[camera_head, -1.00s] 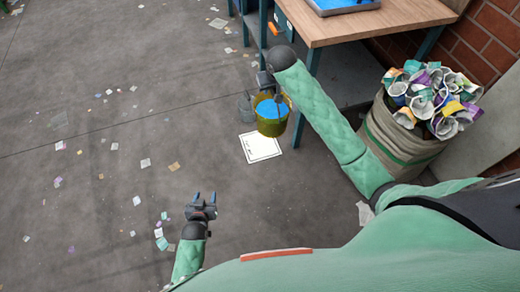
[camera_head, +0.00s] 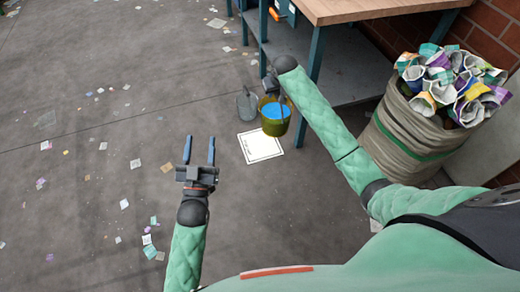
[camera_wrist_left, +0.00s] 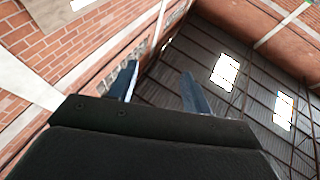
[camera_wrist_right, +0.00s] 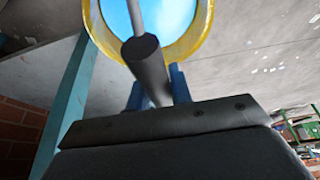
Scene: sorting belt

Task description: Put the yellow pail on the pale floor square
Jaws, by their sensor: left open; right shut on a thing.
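The yellow pail (camera_head: 275,126) has blue contents and hangs by its handle from my right gripper (camera_head: 273,88), which is shut on the handle's dark grip. In the right wrist view the pail's yellow rim (camera_wrist_right: 205,30) and the dark grip (camera_wrist_right: 147,65) show between the fingers (camera_wrist_right: 157,90). The pale floor square (camera_head: 261,148) has a thin dark border. In the head view the pail overlaps its upper right corner; I cannot tell the pail's exact height above the floor. My left gripper (camera_head: 200,151) is open and empty, left of the square, its fingers pointing away.
A grey bucket (camera_head: 246,105) stands just left of the pail. A wooden-topped bench (camera_head: 370,8) with blue legs and a lower shelf is behind. A sack (camera_head: 405,145) full of crumpled waste stands at right by the brick wall. Floor at left is open, with paper scraps.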

